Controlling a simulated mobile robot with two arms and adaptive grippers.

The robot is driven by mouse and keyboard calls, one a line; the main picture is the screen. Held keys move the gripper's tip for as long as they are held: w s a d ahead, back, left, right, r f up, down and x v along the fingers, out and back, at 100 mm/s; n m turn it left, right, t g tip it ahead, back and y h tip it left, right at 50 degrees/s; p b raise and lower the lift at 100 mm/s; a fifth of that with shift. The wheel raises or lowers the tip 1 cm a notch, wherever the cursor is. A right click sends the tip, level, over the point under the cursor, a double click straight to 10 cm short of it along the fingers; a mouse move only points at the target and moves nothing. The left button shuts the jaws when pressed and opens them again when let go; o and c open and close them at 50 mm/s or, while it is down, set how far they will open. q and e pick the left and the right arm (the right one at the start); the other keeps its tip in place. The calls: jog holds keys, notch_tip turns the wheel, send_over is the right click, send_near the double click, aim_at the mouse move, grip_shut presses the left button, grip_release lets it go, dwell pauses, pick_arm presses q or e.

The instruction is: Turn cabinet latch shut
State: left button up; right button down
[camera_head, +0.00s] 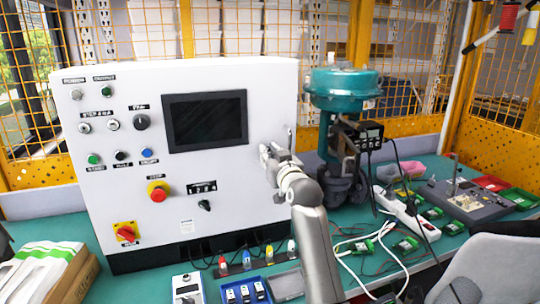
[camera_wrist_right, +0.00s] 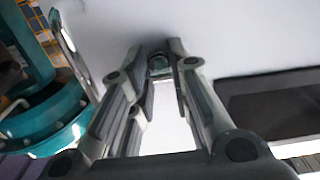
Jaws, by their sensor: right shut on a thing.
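The white control cabinet (camera_head: 225,75) stands on the green bench, its front door closed or nearly so; I cannot tell which. My right gripper (camera_head: 268,158) reaches the right part of the cabinet front, at the right of the screen. In the right wrist view my right gripper (camera_wrist_right: 160,58) has its fingertips close together on a small, dark round latch (camera_wrist_right: 158,66) on the white door. The fingers hide most of the latch, so its angle is unclear. In the head view the gripper and wrist cover it. My left gripper is not in view.
A teal valve actuator (camera_head: 342,85) with a positioner stands close at the right of the cabinet. The black screen (camera_head: 205,120) is left of the gripper. Blue bins (camera_head: 242,292), cables and a white power strip (camera_head: 408,212) crowd the bench front and right.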

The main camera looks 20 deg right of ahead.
jog(key=n+p, duration=0.2)
jog(key=n, duration=0.2)
jog(key=shift+r+n+p, duration=0.1)
jog(key=shift+n+p, duration=0.2)
jog(key=n+p, duration=0.2)
jog(key=n, duration=0.2)
jog(key=shift+p, duration=0.4)
jog(key=n+p, duration=0.2)
jog(key=n, duration=0.3)
jog(key=shift+n+p, duration=1.2)
jog(key=shift+n, duration=0.7)
jog(key=c, duration=1)
grip_release()
jog(key=shift+o, duration=0.2)
